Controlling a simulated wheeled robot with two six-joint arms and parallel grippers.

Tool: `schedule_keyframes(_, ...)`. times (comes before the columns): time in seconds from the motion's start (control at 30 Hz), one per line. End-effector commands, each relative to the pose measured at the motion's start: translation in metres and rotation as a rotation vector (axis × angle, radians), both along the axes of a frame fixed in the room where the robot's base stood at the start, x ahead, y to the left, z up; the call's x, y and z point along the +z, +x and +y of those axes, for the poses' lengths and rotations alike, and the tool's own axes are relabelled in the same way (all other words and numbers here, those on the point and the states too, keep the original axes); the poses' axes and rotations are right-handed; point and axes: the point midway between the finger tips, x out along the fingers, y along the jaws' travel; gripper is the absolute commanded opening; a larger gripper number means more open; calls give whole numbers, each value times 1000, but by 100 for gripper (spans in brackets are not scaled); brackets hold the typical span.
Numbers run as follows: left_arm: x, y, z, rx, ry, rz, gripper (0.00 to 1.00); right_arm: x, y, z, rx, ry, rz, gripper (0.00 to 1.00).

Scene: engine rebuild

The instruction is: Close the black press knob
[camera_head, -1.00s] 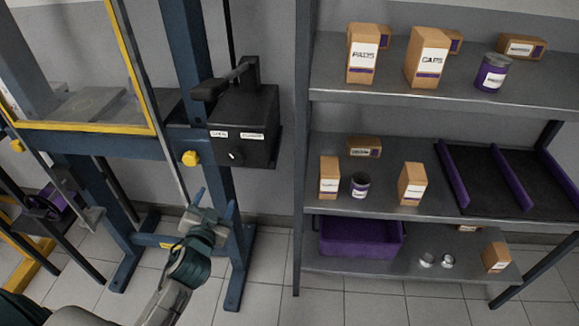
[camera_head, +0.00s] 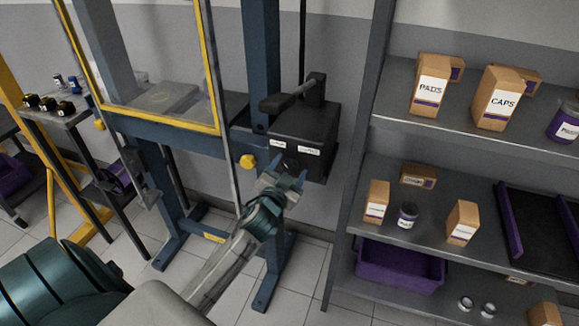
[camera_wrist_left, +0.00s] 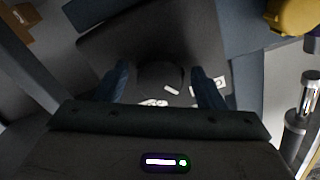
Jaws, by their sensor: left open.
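The black press knob (camera_wrist_left: 160,76) is a dark round shape on the front of the black box (camera_head: 306,120), low between two small white labels. In the wrist view it lies between the two fingers of my left gripper (camera_wrist_left: 160,88). The fingers are open and apart, one on each side. In the head view my left gripper (camera_head: 289,172) is up at the lower front of the box and largely hides the knob. I cannot tell whether the fingers touch it. My right gripper is in neither view.
A yellow knob (camera_head: 248,161) sits on the press frame just left of my gripper. The press has a yellow-edged guard (camera_head: 160,120). A grey shelf (camera_head: 400,120) with boxes, cans and a purple bin (camera_head: 400,272) stands at the right.

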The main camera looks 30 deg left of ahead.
Motion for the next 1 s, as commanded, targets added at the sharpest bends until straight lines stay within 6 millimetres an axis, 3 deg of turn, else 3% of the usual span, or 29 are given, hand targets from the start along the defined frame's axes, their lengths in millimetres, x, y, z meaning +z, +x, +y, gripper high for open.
schedule_keyframes(0.27, 0, 2, 0, 0, 0, -1, 63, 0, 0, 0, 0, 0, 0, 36)
schedule_keyframes(0.5, 0, 2, 0, 0, 0, -1, 18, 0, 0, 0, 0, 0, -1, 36)
schedule_keyframes(1.0, 1, 2, 0, -1, 121, 31, 19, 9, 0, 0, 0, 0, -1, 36)
